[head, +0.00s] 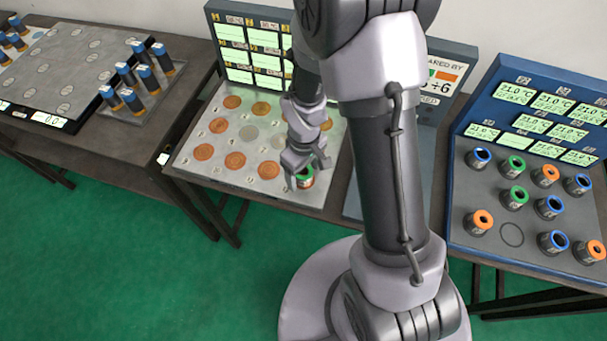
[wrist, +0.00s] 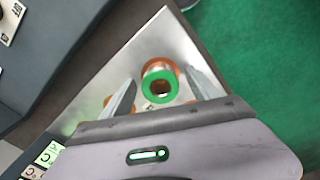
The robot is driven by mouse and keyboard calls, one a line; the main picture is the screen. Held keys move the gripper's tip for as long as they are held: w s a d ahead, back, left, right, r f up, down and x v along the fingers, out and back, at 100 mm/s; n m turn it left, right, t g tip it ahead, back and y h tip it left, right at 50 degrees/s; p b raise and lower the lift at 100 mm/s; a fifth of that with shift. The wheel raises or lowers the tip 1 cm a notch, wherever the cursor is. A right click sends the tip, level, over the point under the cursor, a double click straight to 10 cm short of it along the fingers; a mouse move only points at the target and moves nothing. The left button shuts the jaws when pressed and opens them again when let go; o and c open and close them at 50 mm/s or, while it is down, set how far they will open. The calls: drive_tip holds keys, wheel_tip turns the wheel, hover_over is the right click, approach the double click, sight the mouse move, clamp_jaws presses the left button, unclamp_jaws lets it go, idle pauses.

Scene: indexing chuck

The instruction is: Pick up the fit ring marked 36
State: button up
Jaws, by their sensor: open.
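A green-topped, dark-bodied ring (head: 307,174) is at the front right of the silver plate (head: 238,184). In the wrist view the green ring (wrist: 158,99) is between the two fingers, over an orange disc, with a gap on each side. My gripper (head: 305,176) is open around it, and my gripper's fingers (wrist: 163,94) point toward the plate. I cannot read a number on this ring. Several more rings with blue, green and orange tops, such as an orange one (head: 479,221), stand on the blue rack (head: 470,248); their numbers are not legible.
The plate has several orange discs (head: 203,152) and a display board (head: 239,42) behind it. The rack has one empty outlined spot (head: 511,234). Blue-capped cylinders (head: 147,79) stand on the left table. My arm hides part of the middle table.

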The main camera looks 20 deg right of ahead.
clamp_jaws()
drive_tip(key=shift+r, duration=0.1)
